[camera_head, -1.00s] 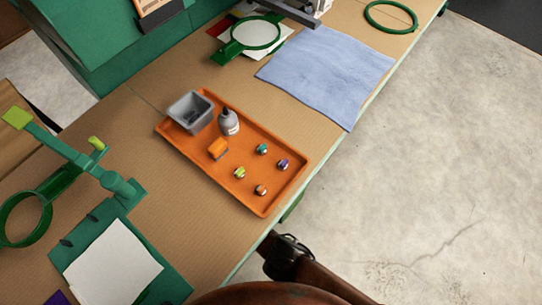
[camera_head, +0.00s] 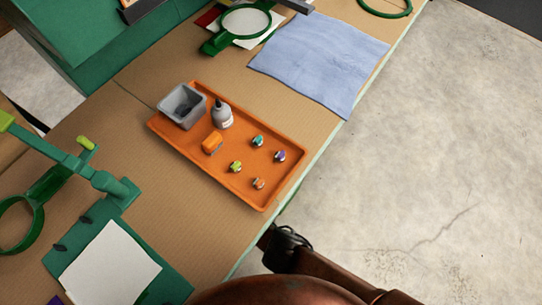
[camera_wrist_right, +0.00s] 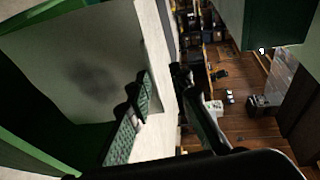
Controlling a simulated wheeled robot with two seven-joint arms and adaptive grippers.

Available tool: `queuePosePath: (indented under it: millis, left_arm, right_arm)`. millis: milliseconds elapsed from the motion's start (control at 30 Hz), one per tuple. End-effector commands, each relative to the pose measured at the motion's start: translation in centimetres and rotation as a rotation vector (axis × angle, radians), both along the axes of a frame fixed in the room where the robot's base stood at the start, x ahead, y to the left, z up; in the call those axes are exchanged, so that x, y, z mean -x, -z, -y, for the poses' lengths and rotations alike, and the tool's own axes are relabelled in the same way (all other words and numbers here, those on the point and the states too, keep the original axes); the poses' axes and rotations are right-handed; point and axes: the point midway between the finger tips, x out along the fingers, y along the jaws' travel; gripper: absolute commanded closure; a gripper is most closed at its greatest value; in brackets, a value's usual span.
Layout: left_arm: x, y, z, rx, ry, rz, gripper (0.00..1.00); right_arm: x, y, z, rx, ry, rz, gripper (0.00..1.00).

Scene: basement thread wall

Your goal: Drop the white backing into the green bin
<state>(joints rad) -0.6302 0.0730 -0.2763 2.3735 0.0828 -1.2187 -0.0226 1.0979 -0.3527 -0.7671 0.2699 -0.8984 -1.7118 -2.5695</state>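A white sheet (camera_head: 108,262), which looks like the backing, lies flat on a green board (camera_head: 170,284) at the lower left of the head view. Another white piece (camera_head: 247,21) lies under a green hoop at the top. I cannot identify a green bin for certain. In the right wrist view my right gripper (camera_wrist_right: 162,80) has its two fingers apart, with no held object visible. A pale panel with a dark smudge (camera_wrist_right: 95,78) and green surfaces fill the left of that view. My left gripper is not in view.
An orange tray (camera_head: 205,159) holds a grey box (camera_head: 182,106), a bottle (camera_head: 222,117), an orange block and several small spools. A blue cloth (camera_head: 318,64) lies behind it. A green frame with a ring (camera_head: 20,222) stands at left. Concrete floor (camera_head: 440,150) is clear at right.

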Motion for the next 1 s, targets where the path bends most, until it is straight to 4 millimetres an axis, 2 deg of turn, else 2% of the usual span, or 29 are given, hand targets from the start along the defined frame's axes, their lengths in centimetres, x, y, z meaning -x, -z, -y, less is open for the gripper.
queuePosePath:
  millis: [367, 567, 733, 1000]
  left_arm:
    - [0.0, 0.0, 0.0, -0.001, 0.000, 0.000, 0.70]
    - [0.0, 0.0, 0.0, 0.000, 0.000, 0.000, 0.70]
    - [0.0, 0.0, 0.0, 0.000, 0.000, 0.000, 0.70]
    - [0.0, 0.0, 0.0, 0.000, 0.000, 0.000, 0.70]
  right_arm:
    - [0.0, -0.1, 0.0, 0.000, -0.001, 0.000, 0.75]
    - [-0.1, -1.1, -0.1, -0.002, -0.002, 0.000, 0.75]
    - [0.0, -2.9, 0.0, -0.004, -0.001, 0.004, 0.75]
    - [0.0, -7.2, 0.0, -0.002, 0.000, 0.003, 0.75]
